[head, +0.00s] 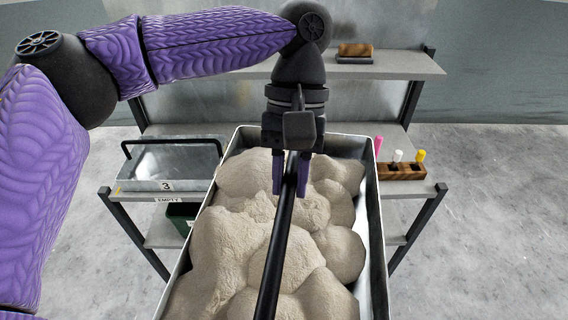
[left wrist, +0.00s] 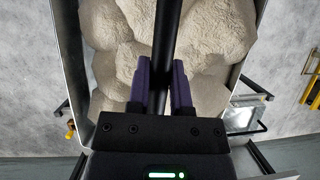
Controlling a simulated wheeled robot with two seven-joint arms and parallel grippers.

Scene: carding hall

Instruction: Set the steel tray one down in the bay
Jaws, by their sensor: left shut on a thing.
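A large steel tray (head: 374,215) full of pale, lumpy fibre fills the middle of the head view. A black bar handle (head: 277,252) runs lengthwise above the fibre. My left gripper (head: 290,180) is shut on this handle near the tray's far end. In the left wrist view the gripper's purple fingers (left wrist: 162,85) stand on both sides of the bar, and the tray's rim (left wrist: 72,60) shows. The tray is in front of the shelf rack and hides its middle, and I cannot see the tray's underside. My right gripper is not in view.
A smaller steel tray (head: 165,172) marked 3 with a black handle stands on the rack's left, above an EMPTY label (head: 168,199). A wooden holder (head: 400,171) with coloured pegs is at right. A brush (head: 355,50) lies on the top shelf (head: 400,66).

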